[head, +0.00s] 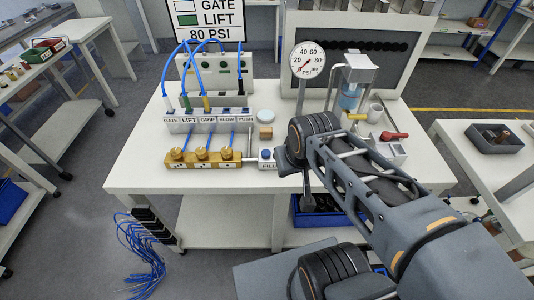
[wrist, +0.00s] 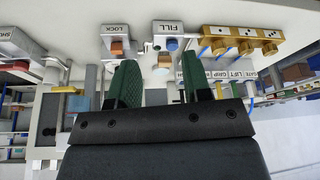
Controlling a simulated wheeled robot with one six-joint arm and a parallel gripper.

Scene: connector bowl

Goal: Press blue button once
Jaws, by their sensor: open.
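The blue button (head: 266,154) sits on a small white block labelled FILL at the front of the white table, right of the brass valve row. In the wrist view the blue button (wrist: 172,44) shows below the FILL label, ahead of the fingers and slightly right of midway between them. My gripper (wrist: 161,78) is open, with two green fingers apart and nothing between them. In the head view my arm hides most of the gripper, which is beside the FILL block on its right. I cannot tell any contact with the button.
Brass valves (head: 200,155) stand left of the button, with a labelled connector block (head: 208,122) and blue hoses behind. A LOCK block (wrist: 115,32) with an orange-brown part is beside FILL. A pressure gauge (head: 307,60), a red handle (head: 395,136) and a round tan piece (head: 265,131) are also on the table.

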